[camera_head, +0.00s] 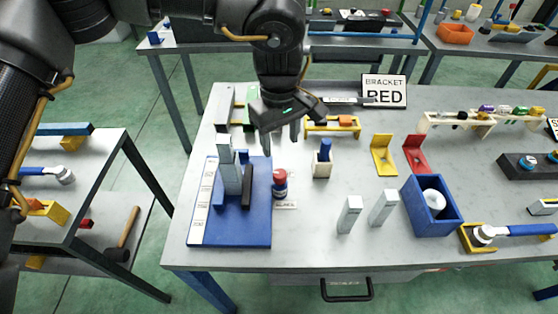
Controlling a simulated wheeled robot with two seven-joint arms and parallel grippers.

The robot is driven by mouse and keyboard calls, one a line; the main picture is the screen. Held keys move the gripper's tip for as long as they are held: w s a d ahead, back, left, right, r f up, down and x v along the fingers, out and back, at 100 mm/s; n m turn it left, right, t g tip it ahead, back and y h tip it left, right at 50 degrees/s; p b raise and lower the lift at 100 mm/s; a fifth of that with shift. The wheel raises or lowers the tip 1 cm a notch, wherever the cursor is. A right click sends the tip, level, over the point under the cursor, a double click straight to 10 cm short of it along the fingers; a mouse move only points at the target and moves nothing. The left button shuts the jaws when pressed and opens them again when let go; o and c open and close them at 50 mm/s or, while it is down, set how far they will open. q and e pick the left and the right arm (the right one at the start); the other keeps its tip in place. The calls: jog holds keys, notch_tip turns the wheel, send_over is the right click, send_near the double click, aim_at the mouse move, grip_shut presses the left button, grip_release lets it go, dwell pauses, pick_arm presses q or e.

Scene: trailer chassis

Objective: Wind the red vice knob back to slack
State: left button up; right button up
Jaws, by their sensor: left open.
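The red vice knob (280,174) is a small round red cap on a dark and white body, just right of the blue base plate (258,225). A small label (286,205) that seems to read "SLACK" lies at its foot. Grey upright blocks (229,172) and a dark bar (247,188) stand on the blue plate. My left gripper (282,138) points down, open and empty, above and behind the knob in the picture, apart from it. The knob's turn position is too small to read. My right gripper is not in view.
Two grey upright blocks (350,214) stand right of the knob. A holder with a blue piece (322,165) is close by. Yellow (383,155) and red (415,155) brackets, a blue box (450,208) and a sign (384,91) are farther right. The front table strip is clear.

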aim_at(280, 173)
pick_arm(q)
notch_tip(280, 173, down, 9)
jog(key=b, duration=0.8)
jog(key=shift+r, duration=0.15)
notch_tip(280, 173, down, 2)
jog(key=shift+f+b, duration=0.1)
jog(key=shift+b, duration=0.9)
jog(key=c, duration=0.8)
jog(key=shift+c, duration=0.9)
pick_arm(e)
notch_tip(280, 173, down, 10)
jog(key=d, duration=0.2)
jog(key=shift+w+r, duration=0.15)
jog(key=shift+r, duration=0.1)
